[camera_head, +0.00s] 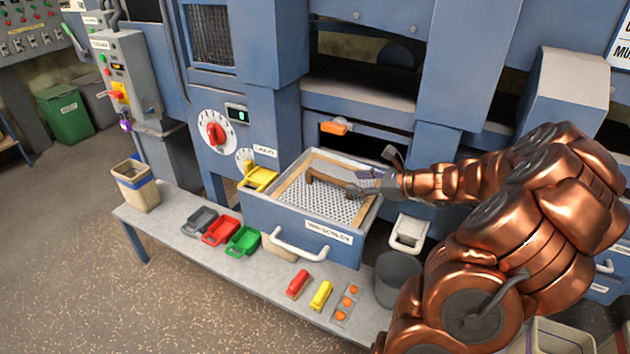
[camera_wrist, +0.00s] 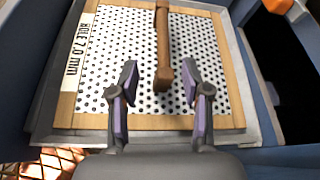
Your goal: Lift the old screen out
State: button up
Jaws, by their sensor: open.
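The old screen (camera_head: 342,206) is a perforated white sheet in a wooden frame. It lies inside the open blue drawer (camera_head: 287,225). In the wrist view the screen (camera_wrist: 112,60) carries a label reading "HOLE 7.0 mm". A brown bar handle (camera_wrist: 162,50) runs along its middle. My gripper (camera_head: 362,184) is over the right part of the screen. In the wrist view my gripper (camera_wrist: 160,85) is open, with one purple-padded finger on each side of the handle's near end.
A grey bench (camera_head: 185,218) holds grey, red and green trays (camera_head: 220,229), red and yellow blocks (camera_head: 321,295), and a grey bucket (camera_head: 397,280). An orange catch (camera_head: 335,128) sits above the drawer, and a yellow clamp (camera_head: 259,178) is at its left.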

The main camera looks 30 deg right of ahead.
aim_at(333, 179)
jog(key=shift+w, duration=0.65)
jog(key=shift+a+p+x, duration=0.2)
jog(key=shift+p+x, duration=0.5)
jog(key=shift+x, duration=1.15)
jog(key=shift+p+x, duration=0.65)
jog(key=shift+x, duration=1.25)
jog(key=shift+r, duration=0.1)
grip_shut()
